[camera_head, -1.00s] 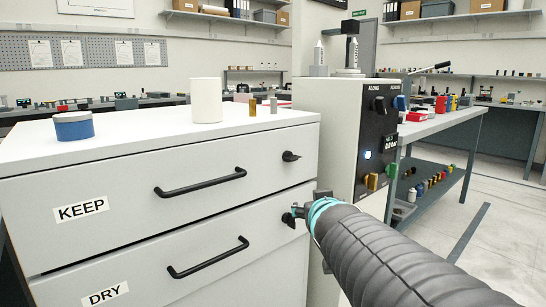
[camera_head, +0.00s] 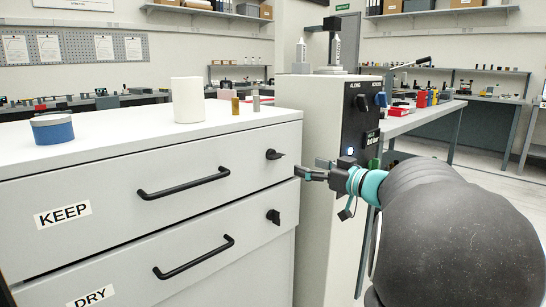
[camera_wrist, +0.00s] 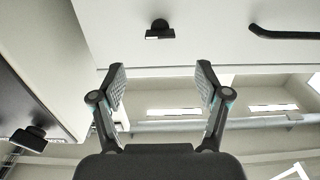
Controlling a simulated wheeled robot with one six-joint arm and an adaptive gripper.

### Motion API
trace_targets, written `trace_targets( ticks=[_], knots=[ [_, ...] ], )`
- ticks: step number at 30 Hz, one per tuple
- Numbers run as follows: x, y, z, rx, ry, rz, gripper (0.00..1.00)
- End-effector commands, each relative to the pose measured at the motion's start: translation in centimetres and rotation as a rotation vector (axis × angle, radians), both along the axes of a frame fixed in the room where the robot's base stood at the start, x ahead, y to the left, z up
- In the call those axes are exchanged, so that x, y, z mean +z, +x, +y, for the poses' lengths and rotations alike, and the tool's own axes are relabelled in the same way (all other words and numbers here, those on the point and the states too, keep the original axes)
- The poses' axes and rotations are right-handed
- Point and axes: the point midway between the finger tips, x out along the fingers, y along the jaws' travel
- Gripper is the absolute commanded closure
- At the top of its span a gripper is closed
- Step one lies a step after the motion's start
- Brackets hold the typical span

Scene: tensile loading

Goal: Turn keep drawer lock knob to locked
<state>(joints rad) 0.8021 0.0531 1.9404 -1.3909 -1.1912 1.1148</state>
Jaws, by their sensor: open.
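The KEEP drawer (camera_head: 100,195) is shut. Its black lock knob (camera_head: 274,154) is at the right end of its front, with its pointer lying sideways toward the right. My gripper (camera_head: 308,172) is to the right of this knob and slightly lower in the head view, apart from it. In the wrist view, which looks upside down, the two fingers (camera_wrist: 161,88) are spread with nothing between them. The knob (camera_wrist: 160,29) shows beyond the fingertips, roughly midway between them, against the pale drawer front.
The DRY drawer's knob (camera_head: 273,216) sits below, its pointer roughly upright. Black handles stick out from the KEEP (camera_head: 184,184) and DRY (camera_head: 195,258) drawers. A grey testing machine (camera_head: 318,115) stands close on the right. A white cylinder (camera_head: 187,100) and a blue tub (camera_head: 52,129) stand on top.

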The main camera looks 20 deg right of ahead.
Motion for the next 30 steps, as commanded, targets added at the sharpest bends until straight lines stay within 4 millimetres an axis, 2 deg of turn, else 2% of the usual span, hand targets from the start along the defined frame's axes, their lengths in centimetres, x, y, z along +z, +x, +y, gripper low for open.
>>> trace_targets(
  ticks=[12, 18, 24, 30],
  knots=[
    [0.0, 7.3, 2.7, 0.001, -0.001, 0.001, 0.25],
    [0.0, 10.1, 3.7, 0.0, -0.002, -0.002, 0.25],
    [0.0, 11.5, 4.2, -0.001, -0.002, -0.002, 0.25],
    [0.0, 11.7, 4.3, -0.003, -0.002, -0.002, 0.25]
  ],
)
